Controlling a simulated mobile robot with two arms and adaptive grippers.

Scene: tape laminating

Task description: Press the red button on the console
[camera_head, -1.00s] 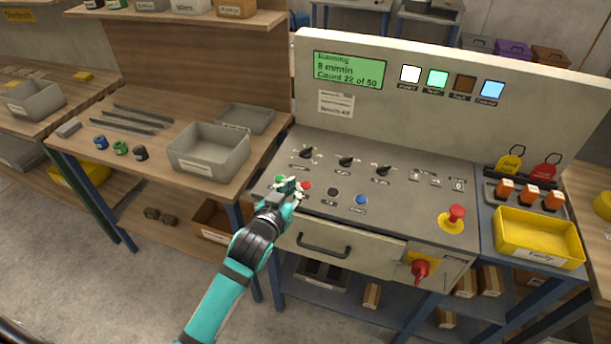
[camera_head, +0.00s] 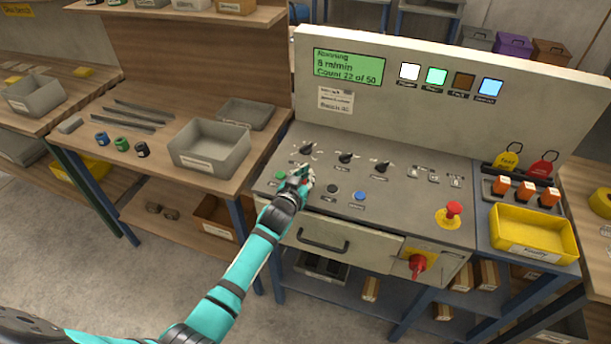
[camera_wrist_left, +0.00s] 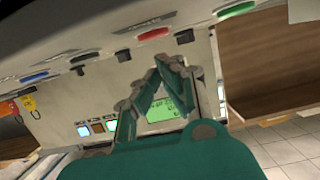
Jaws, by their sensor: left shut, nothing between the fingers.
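The grey console (camera_head: 400,215) has a row of small buttons along its front. My left gripper (camera_head: 303,173) is shut and empty over this row, between the green button (camera_head: 281,175) and the black button (camera_head: 333,188). It covers most or all of the small red button in the head view. In the left wrist view the red button (camera_wrist_left: 153,34) shows just past the closed fingertips (camera_wrist_left: 158,66), with an apparent gap; I cannot tell the exact distance. A larger red mushroom button (camera_head: 454,208) sits on a yellow base farther right. My right gripper is out of view.
Rotary knobs (camera_head: 345,158) stand behind the button row. A blue button (camera_head: 360,196) is to the right. A drawer handle (camera_head: 322,240) and a red rotary switch (camera_head: 418,262) are on the front. A grey bin (camera_head: 209,148) stands on the left bench.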

